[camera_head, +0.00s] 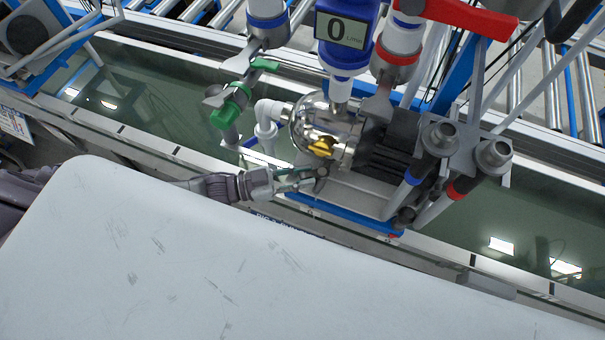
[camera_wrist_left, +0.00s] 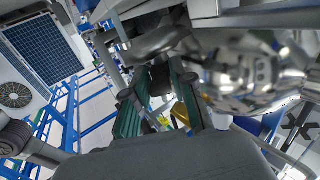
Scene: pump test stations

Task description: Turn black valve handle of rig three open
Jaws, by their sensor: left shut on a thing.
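My left gripper (camera_head: 312,180) reaches in from the left, low in front of the pump rig, and is shut on a small dark part that I take to be the black valve handle (camera_head: 322,171). In the left wrist view the green-lined fingers (camera_wrist_left: 158,95) close around a dark grey, rounded lever-like part (camera_wrist_left: 155,42). The fingers hide much of it, so its exact angle is hard to tell. The shiny metal pump housing (camera_head: 322,130) is just behind the gripper, with a yellow part (camera_head: 321,146) on it. My right gripper is not in view.
A green valve handle (camera_head: 229,110) is at the rig's left, and a red handle (camera_head: 470,16) is at the top right. A blue flow meter (camera_head: 345,30) reads 0. A black finned motor (camera_head: 392,145) is right of the pump. Dark green water troughs (camera_head: 150,105) run alongside.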

